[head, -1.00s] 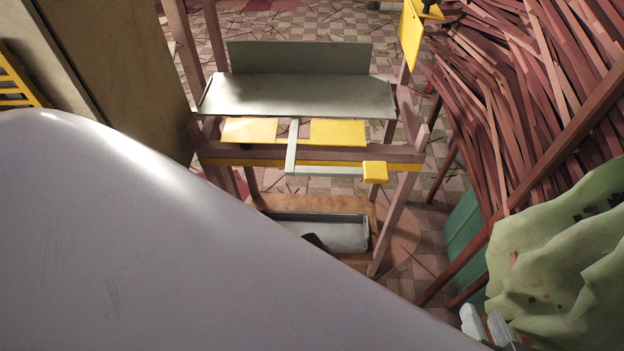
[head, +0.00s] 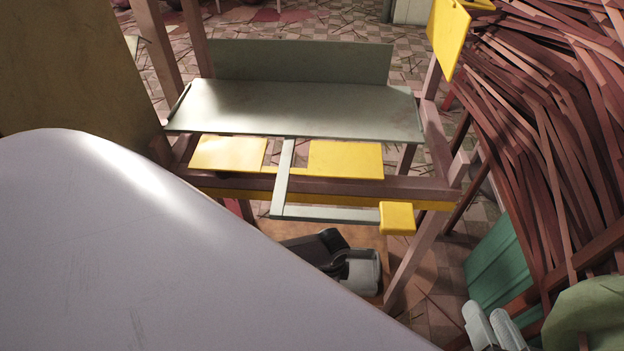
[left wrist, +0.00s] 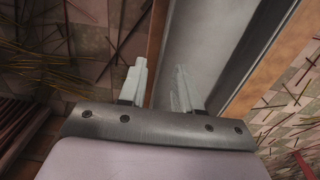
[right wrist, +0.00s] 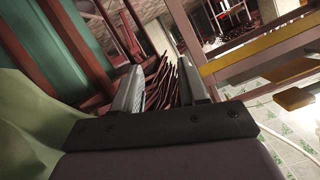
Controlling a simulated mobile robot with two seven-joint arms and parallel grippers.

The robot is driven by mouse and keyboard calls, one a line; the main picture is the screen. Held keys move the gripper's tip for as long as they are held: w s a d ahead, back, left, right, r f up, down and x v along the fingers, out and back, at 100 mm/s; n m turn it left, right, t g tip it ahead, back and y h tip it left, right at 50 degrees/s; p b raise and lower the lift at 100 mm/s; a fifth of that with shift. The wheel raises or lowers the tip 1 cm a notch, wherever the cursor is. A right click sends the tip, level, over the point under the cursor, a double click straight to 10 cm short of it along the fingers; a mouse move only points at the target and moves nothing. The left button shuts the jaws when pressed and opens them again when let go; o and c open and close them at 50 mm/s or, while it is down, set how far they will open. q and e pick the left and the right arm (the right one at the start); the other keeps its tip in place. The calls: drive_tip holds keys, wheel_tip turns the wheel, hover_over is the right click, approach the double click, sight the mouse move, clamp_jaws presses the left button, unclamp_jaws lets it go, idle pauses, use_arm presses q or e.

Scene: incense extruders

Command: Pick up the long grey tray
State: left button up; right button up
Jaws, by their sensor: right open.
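The long grey tray (left wrist: 212,35) lies on a brown wooden shelf under the bench. The dark left hand also shows in the head view (head: 318,248). My right gripper (head: 494,318) is open and empty at the lower right, well away from the tray.
Above the tray stands a wooden bench with a grey-green top (head: 300,108), yellow plates (head: 345,160) and a yellow block (head: 397,217). A bench leg (head: 412,262) stands right of the tray. Red-brown sticks (head: 560,130) and green cloth (head: 592,312) crowd the right side.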

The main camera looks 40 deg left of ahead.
use_arm(q)
drive_tip(key=f+b, duration=0.1)
drive_tip(key=f, duration=0.1)
drive_tip(key=f+b, duration=0.1)
drive_tip(key=shift+a+f, duration=0.2)
drive_tip(key=shift+f, duration=0.15)
drive_tip(key=shift+f+b, duration=0.6)
drive_tip(key=shift+b, duration=0.1)
use_arm(e)
drive_tip(key=shift+s+d+f+n+t+h, duration=0.1)
drive_tip(key=shift+d+n+t+h, duration=0.25)
drive_tip(key=shift+d, duration=0.25)
drive_tip(key=shift+s+d+n+t+h, duration=0.15)
drive_tip(key=shift+d+n+t, duration=0.1)
drive_tip(key=shift+d+t, duration=0.25)
use_arm(q)
clamp_jaws()
